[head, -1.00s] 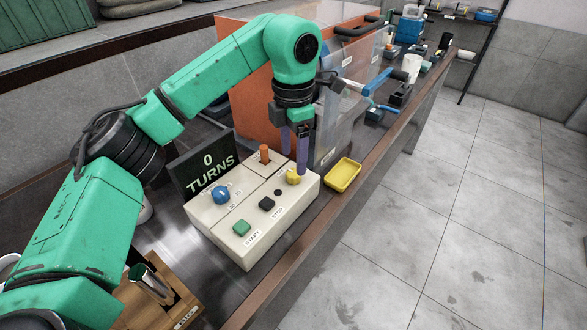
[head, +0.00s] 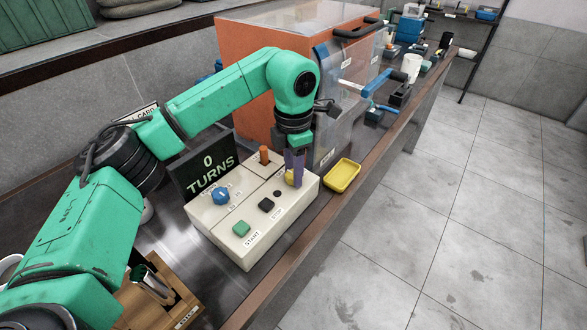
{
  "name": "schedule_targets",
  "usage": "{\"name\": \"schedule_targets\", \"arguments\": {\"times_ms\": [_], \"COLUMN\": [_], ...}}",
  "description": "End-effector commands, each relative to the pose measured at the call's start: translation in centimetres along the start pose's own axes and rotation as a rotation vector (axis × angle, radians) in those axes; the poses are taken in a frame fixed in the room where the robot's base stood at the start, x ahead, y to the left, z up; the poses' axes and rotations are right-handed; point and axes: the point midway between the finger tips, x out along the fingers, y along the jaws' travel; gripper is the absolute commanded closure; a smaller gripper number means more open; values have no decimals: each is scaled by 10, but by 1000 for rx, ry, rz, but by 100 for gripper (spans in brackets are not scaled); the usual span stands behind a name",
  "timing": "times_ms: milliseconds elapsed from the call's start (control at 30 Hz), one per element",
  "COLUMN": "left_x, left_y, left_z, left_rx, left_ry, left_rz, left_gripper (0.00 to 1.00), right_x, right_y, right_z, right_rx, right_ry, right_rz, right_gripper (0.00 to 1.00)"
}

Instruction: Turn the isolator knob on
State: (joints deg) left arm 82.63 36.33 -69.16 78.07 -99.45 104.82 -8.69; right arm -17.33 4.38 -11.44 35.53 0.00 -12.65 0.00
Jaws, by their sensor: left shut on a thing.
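A cream control box (head: 222,238) stands on the bench. No label reading isolator is legible. My right gripper is not in view.
A display (head: 206,166) reading "0 TURNS" stands behind the box. A yellow tray (head: 343,176) sits right of it, near the bench edge. A clear panel and blue-handled lever (head: 375,83) stand beyond. A wooden holder (head: 160,299) is at front left.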

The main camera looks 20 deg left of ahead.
Motion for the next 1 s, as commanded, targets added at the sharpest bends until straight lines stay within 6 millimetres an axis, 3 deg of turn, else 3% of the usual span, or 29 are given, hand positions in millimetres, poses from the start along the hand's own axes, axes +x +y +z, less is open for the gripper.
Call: {"name": "schedule_targets", "arguments": {"times_ms": [367,1000], "left_x": [-2,-4], "left_y": [1,0], "left_z": [1,1], "left_rx": [177,771], "left_ry": [-4,-7], "left_rz": [4,6], "left_gripper": [100,100], "right_x": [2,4], "right_y": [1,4], "right_z": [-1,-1], "right_rx": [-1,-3], "right_ry": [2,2], "right_rz": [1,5], "right_gripper": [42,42]}}
